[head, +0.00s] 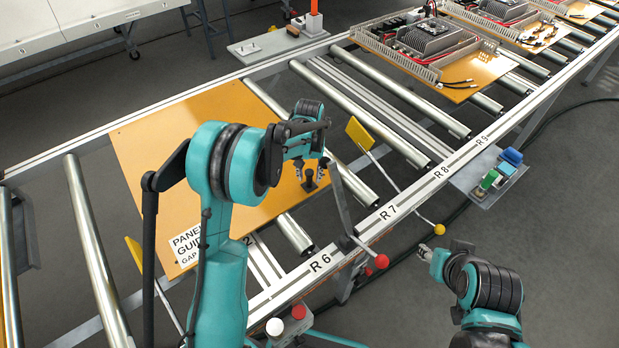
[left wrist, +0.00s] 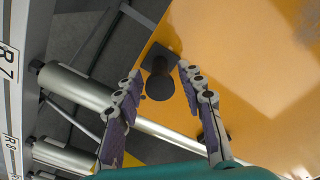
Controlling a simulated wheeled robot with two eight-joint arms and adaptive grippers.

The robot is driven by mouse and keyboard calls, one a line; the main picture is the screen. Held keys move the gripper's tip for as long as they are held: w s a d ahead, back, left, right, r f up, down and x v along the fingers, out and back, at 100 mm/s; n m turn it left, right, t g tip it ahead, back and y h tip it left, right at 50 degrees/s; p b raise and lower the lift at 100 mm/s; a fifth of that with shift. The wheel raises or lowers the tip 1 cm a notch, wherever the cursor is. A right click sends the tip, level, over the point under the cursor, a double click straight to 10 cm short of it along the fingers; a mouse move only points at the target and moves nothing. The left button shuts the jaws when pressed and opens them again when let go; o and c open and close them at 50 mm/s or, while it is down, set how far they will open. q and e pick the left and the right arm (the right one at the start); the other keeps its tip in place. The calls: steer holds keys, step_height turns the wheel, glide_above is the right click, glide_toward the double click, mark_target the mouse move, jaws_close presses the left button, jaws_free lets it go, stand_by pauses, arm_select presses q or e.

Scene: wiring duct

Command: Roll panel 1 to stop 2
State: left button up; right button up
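A flat orange panel (head: 190,120) lies on the rollers at the left of the conveyor. Its white label (head: 186,243) is partly hidden by my left arm, so its number cannot be read. A black knob (left wrist: 160,82) stands near the panel's edge. My left gripper (head: 308,176) is over that edge; in the left wrist view its fingers (left wrist: 158,88) are apart, with the knob between their tips and gaps on both sides. A yellow stop plate (head: 360,133) stands right of the panel. My right gripper (head: 425,252) is outside the front rail; its fingers are too small to judge.
The front rail (head: 345,240) carries marks R6 to R9. Levers with a red ball (head: 381,261) and a yellow ball (head: 438,229) stick out over it. Bare rollers (head: 345,110) lie between the orange panel and another panel with electronics (head: 430,50).

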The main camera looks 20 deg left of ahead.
arm_select(q)
steer(key=shift+f, duration=0.35)
jaws_close()
